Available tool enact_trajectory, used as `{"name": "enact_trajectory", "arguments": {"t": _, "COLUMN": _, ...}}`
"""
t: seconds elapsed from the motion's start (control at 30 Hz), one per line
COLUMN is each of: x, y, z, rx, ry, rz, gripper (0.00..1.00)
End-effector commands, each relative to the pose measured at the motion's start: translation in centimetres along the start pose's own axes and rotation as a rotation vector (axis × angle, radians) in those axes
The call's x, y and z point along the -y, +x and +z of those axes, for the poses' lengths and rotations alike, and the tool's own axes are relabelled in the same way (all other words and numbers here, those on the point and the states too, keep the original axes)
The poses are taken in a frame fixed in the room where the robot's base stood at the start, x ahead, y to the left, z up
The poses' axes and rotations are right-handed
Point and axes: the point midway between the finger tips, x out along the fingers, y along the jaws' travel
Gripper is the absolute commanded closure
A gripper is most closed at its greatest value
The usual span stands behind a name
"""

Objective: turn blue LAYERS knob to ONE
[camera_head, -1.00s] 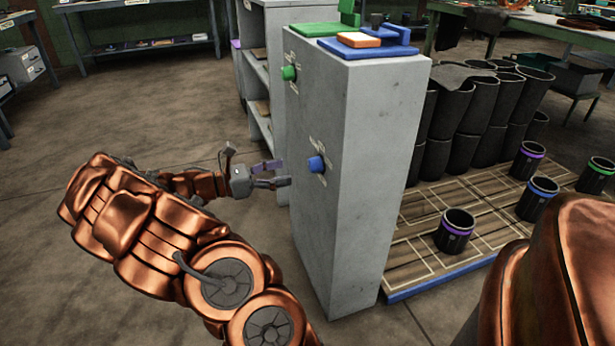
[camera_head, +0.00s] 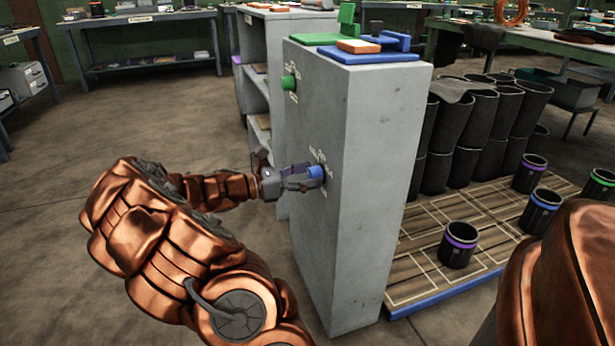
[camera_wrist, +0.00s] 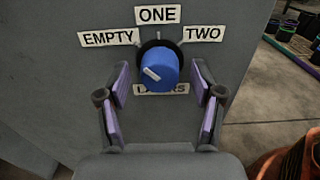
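The blue LAYERS knob (camera_wrist: 158,68) sits on the side face of a grey cabinet (camera_head: 375,170). In the wrist view its labels read EMPTY (camera_wrist: 105,38) at left, ONE (camera_wrist: 157,15) at top and TWO (camera_wrist: 203,34) at right. The knob's white mark lies on its left part, slanting up-left towards the EMPTY side. My gripper (camera_wrist: 160,100) is open, with a purple-padded finger on each side of the knob and visible gaps between. In the head view my gripper (camera_head: 300,178) is at the blue knob (camera_head: 316,172). The LAYERS label below is partly hidden by the knob.
A green knob (camera_head: 288,83) is higher on the same face. Green, blue and orange parts lie on the cabinet top. A grey shelf (camera_head: 262,100) stands behind. A pallet (camera_head: 440,285) with banded black sleeves is at right. Open floor lies left of the cabinet.

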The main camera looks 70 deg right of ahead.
Motion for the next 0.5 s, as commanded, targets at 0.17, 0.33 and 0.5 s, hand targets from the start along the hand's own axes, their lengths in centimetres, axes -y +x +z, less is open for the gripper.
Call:
{"name": "enact_trajectory", "arguments": {"t": 0.17, "x": 0.00, "y": -0.02, "z": -0.01, "rx": 0.000, "ry": 0.000, "rz": 0.000, "gripper": 0.52}}
{"name": "enact_trajectory", "arguments": {"t": 0.33, "x": 0.00, "y": -0.03, "z": -0.02, "rx": 0.000, "ry": 0.000, "rz": 0.000, "gripper": 0.70}}
{"name": "enact_trajectory", "arguments": {"t": 0.5, "x": -0.01, "y": -0.04, "z": -0.02, "rx": -0.001, "ry": 0.000, "rz": 0.001, "gripper": 0.88}}
